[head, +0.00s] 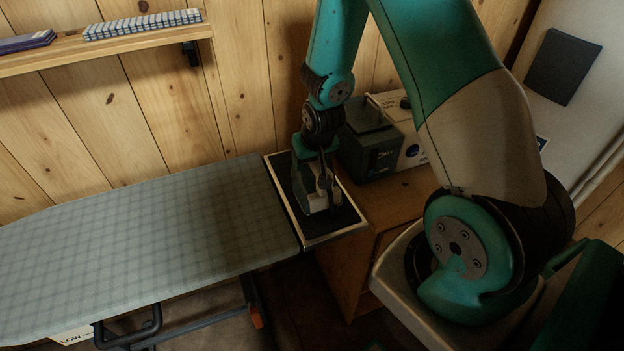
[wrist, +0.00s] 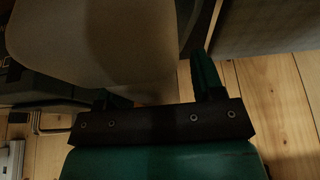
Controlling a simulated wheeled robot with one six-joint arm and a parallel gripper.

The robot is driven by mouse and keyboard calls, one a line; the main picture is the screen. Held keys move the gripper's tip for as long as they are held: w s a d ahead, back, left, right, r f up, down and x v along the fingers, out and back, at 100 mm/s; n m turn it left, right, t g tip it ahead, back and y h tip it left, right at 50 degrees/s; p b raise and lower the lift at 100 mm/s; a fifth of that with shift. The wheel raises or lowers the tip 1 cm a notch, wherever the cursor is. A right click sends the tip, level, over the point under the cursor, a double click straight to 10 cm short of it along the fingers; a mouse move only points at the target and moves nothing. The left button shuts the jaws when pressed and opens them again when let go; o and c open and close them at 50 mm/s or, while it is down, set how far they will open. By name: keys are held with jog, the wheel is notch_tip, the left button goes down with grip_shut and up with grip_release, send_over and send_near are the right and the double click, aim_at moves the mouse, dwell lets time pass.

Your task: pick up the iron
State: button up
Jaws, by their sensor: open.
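The iron (head: 317,205) is on the dark rest pad (head: 346,216) at the right end of the ironing board. The gripper and wrist hide much of the iron. In the wrist view the gripper's dark mount and two fingers show, set apart. A large pale beige shape fills the upper part there, and I cannot tell what it is. I cannot tell whether the fingers touch the iron.
The ironing board (head: 130,245) with a checked grey cover stretches left, clear on top. A grey-and-white boxy appliance (head: 378,140) stands close right of the gripper on a wooden cabinet (head: 345,275). A shelf (head: 110,47) with folded cloth is on the plank wall.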

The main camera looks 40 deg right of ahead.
jog(key=shift+f, duration=0.1)
grip_shut()
dwell(0.3)
jog(key=shift+r, duration=0.2)
